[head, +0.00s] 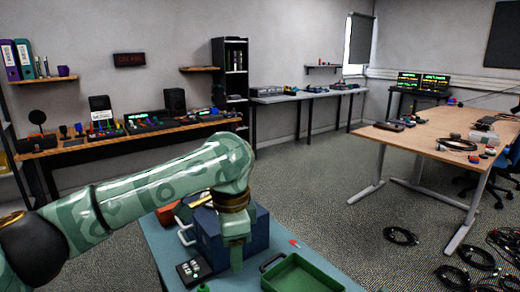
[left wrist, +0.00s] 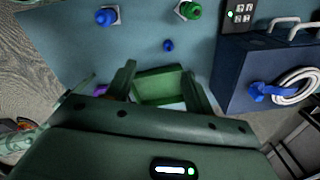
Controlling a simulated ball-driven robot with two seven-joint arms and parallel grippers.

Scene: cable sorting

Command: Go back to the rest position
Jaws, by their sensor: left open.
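My left arm comes in from the left in the head view. Its gripper (head: 237,256) points down over the blue-grey table, in front of the dark blue box (head: 259,234). In the left wrist view my left gripper (left wrist: 160,84) has its two fingers apart, with no object held between them. The green tray (left wrist: 158,99) shows beyond and between the fingers; in the head view this tray (head: 300,274) lies to the right of the gripper. My right gripper is in neither view.
A black button box (head: 193,269) sits left of the gripper. A white coiled cable with a blue connector (left wrist: 270,92) is at the blue box (left wrist: 236,68). Blue (left wrist: 107,17) and green (left wrist: 188,10) knobs stand on the table. Cables (head: 401,236) lie on the floor at right.

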